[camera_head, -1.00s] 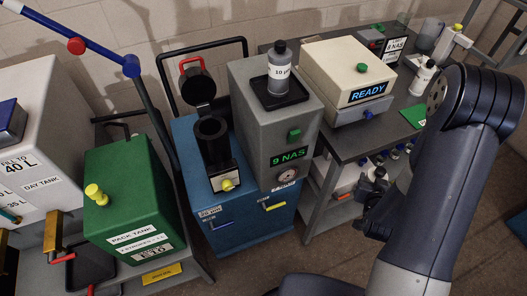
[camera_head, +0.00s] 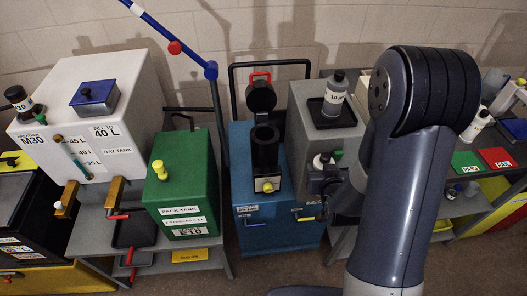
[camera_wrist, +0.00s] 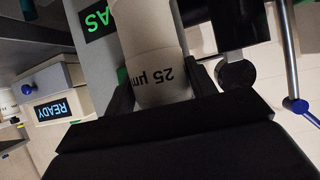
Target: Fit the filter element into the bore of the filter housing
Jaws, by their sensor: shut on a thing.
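My gripper (camera_wrist: 162,92) is shut on the filter element (camera_wrist: 150,42), a pale cylinder marked 25 µm, with a black finger on each side. In the head view my gripper (camera_head: 323,183) is in front of the grey cabinet, and the filter element (camera_head: 322,164) shows small and pale, right of the housing and apart from it. The filter housing (camera_head: 265,158) is a black upright cylinder on the blue unit. Its bore is open at the top, and its round black lid (camera_head: 261,97) with a red handle is swung up behind. The inside of the bore is dark.
A grey cabinet (camera_head: 300,110) with a bottle (camera_head: 335,92) on a black tray stands right of the housing. A green pack tank (camera_head: 182,185) and a white day tank (camera_head: 120,115) stand left. A blue pole (camera_head: 170,40) rises behind. My arm hides much of the right.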

